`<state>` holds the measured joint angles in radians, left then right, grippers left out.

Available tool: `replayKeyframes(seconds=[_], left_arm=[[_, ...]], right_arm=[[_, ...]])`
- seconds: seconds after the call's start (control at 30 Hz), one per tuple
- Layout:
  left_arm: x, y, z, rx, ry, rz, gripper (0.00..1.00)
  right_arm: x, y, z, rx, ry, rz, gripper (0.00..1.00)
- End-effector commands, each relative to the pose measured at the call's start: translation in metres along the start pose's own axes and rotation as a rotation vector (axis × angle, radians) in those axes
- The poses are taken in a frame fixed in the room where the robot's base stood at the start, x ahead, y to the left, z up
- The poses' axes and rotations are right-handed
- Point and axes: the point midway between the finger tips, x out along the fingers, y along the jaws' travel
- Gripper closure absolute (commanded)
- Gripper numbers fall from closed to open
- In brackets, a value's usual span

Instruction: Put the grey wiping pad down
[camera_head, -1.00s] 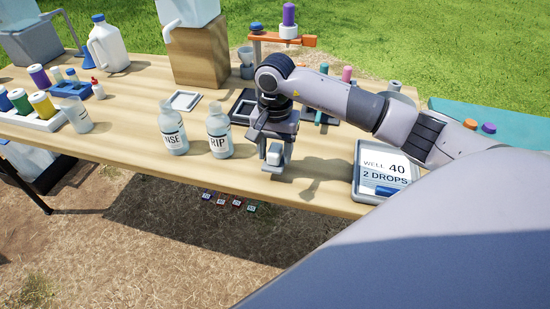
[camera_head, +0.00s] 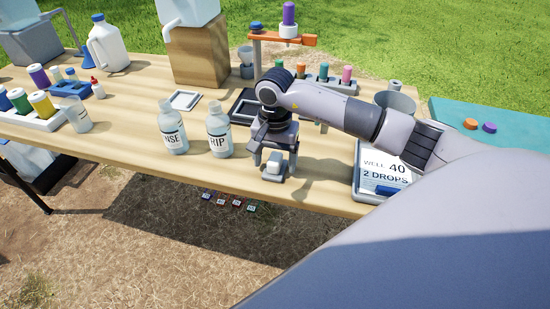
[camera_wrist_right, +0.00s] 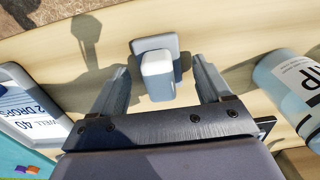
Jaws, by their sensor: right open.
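The grey wiping pad (camera_head: 271,178) with its pale block-shaped grip rests on the wooden table near the front edge, right of the RIP bottle. In the right wrist view the pad (camera_wrist_right: 157,72) lies between the spread fingers, with a gap on both sides of its grip. My right gripper (camera_head: 274,165) is open, pointing down over the pad and not clamping it. My left gripper is not in view.
The RIP bottle (camera_head: 219,132) and the NSE bottle (camera_head: 172,130) stand left of the gripper. A sign reading WELL 40, 2 DROPS (camera_head: 385,170) lies to the right. A dark tray (camera_head: 243,108) is behind. The front edge is close.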

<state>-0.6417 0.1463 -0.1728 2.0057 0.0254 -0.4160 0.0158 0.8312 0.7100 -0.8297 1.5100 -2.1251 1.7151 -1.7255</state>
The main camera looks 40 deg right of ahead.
Motion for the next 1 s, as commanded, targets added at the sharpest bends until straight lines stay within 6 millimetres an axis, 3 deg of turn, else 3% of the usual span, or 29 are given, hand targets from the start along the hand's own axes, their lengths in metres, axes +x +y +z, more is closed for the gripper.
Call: replayKeyframes(seconds=[0.17,0.5,0.77,0.87,0.97,1.0], left_arm=[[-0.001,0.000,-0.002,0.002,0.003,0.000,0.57],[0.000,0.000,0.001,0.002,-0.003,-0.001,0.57],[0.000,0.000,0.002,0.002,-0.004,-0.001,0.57],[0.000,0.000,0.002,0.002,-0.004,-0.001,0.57],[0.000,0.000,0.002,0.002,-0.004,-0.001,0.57],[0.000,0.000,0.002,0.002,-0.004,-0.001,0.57]], right_arm=[[-0.024,-0.001,-0.001,-0.001,0.005,-0.004,0.22],[-0.096,-0.001,-0.001,0.000,0.003,-0.003,0.22],[-0.118,-0.002,0.003,0.000,-0.010,-0.006,0.22],[-0.106,-0.013,0.022,0.007,-0.084,-0.050,0.22],[-0.084,-0.034,0.067,0.045,-0.259,-0.142,0.22],[-0.076,-0.044,0.091,0.076,-0.360,-0.187,0.22]])
